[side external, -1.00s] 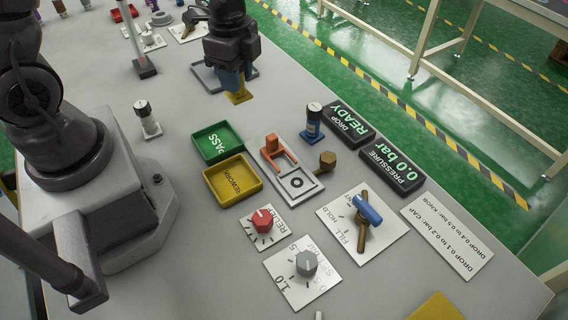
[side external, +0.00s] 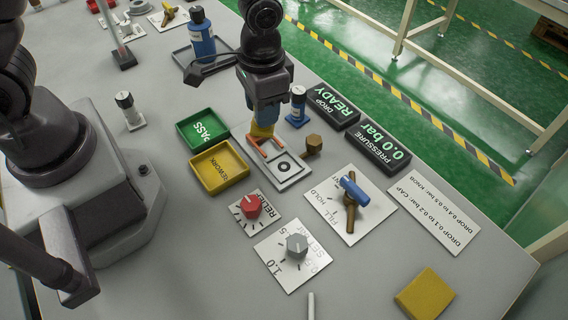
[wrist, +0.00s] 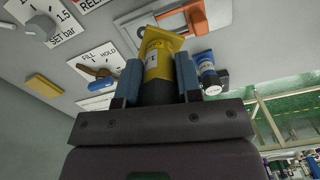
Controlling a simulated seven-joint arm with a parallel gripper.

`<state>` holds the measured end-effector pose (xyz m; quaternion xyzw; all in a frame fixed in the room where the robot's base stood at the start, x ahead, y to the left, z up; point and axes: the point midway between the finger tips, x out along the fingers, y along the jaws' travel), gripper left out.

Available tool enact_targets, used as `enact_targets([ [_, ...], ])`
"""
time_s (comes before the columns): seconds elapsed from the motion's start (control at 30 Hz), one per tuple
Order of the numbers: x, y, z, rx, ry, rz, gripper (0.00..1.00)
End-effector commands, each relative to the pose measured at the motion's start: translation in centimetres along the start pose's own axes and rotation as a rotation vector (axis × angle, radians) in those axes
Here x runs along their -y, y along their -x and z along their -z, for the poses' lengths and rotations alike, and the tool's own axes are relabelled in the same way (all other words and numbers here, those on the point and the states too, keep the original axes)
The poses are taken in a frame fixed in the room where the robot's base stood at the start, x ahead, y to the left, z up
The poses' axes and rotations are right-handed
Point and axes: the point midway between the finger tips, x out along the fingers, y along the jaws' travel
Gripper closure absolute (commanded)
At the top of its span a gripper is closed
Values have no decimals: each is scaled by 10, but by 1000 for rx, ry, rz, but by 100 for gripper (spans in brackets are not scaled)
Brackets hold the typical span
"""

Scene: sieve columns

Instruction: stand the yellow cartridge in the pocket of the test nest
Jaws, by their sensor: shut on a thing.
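The yellow cartridge (side external: 262,131) is held in my gripper (side external: 264,118), seen in the side external view at the back left of the test nest. In the wrist view the yellow cartridge (wrist: 160,58) shows between the two blue fingers of my gripper (wrist: 160,82), its wide yellow end pointing away from the palm. The test nest (side external: 290,178) is a pale plate with an orange fork-shaped part and a ringed dark circle. The cartridge's lower end is close to the orange part; I cannot tell whether they touch. The nest shows partly in the wrist view, behind the cartridge.
A green PASS tray (side external: 203,129) and yellow REWORK tray (side external: 219,167) lie left of the nest. A blue cartridge (side external: 297,105) stands close behind it, with a brown hexagonal knob (side external: 313,144) at its right. READY (side external: 333,106) and pressure (side external: 381,148) displays lie further right.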

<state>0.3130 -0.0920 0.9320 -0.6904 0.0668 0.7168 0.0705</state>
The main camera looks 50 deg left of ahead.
Motion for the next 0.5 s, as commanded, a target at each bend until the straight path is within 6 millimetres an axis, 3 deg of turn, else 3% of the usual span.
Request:
enact_targets([
  [0.5, -33, -8, 14, -16, 1117, -5, 95],
])
